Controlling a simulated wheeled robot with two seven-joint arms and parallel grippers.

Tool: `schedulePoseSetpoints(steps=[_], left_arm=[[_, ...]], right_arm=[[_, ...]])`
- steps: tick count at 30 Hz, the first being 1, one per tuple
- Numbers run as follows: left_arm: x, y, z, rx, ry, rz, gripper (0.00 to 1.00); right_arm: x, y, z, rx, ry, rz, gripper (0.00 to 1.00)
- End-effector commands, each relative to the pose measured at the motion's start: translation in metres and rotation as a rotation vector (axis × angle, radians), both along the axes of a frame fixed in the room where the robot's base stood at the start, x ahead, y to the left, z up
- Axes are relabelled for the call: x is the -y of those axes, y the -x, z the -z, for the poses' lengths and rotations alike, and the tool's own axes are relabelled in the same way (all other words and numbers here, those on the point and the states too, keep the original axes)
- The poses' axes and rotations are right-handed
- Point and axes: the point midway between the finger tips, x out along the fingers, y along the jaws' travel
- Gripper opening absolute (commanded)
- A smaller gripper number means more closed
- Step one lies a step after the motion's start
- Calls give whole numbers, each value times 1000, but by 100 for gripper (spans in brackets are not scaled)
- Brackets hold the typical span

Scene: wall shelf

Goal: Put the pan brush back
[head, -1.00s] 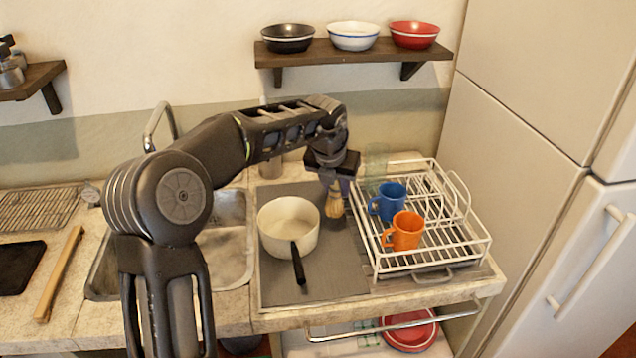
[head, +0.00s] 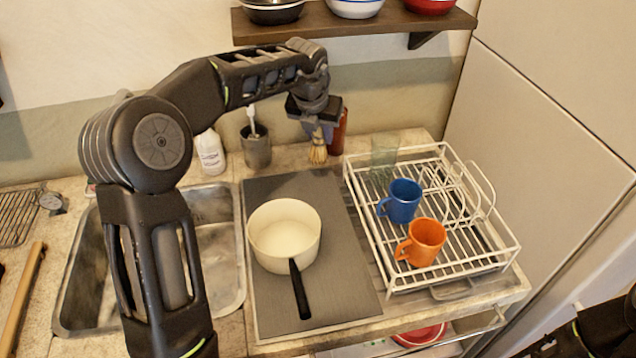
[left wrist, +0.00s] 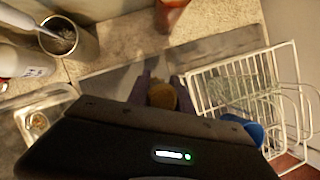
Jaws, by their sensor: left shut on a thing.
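The pan brush (head: 318,152) has a round head of tan bristles and hangs bristles down from my left gripper (head: 318,132). My left gripper is shut on its upper part, which the jaws hide. It is held above the back of the counter, behind the grey mat. In the left wrist view the bristle head (left wrist: 162,96) shows between the fingers. A dark grey cup (head: 257,152) with a white-handled utensil in it stands to the left of the brush; it also shows in the left wrist view (left wrist: 72,42). Part of my right arm shows at the lower right, its jaws unclear.
A white bottle (head: 210,153) stands left of the cup, a red-brown bottle (head: 341,130) right of the brush. A cream pan (head: 284,236) sits on the grey mat (head: 340,290). A dish rack (head: 455,262) holds blue and orange mugs. A shelf (head: 350,27) hangs above.

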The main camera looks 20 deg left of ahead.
Motion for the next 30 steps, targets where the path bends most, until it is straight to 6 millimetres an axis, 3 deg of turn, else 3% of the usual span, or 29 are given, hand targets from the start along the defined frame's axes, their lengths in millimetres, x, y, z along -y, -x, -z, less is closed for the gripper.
schedulePoseSetpoints(steps=[9, 22, 30], left_arm=[[0, 1, 43, -4, 0, 0, 0], [0, 1, 54, -3, 0, 1, 0], [0, 1, 92, -4, 0, 2, 0]], right_arm=[[0, 0, -4, -1, 1, 0, 45], [0, 0, -4, -1, 1, 0, 45], [0, 1, -8, -3, 2, 0, 45]])
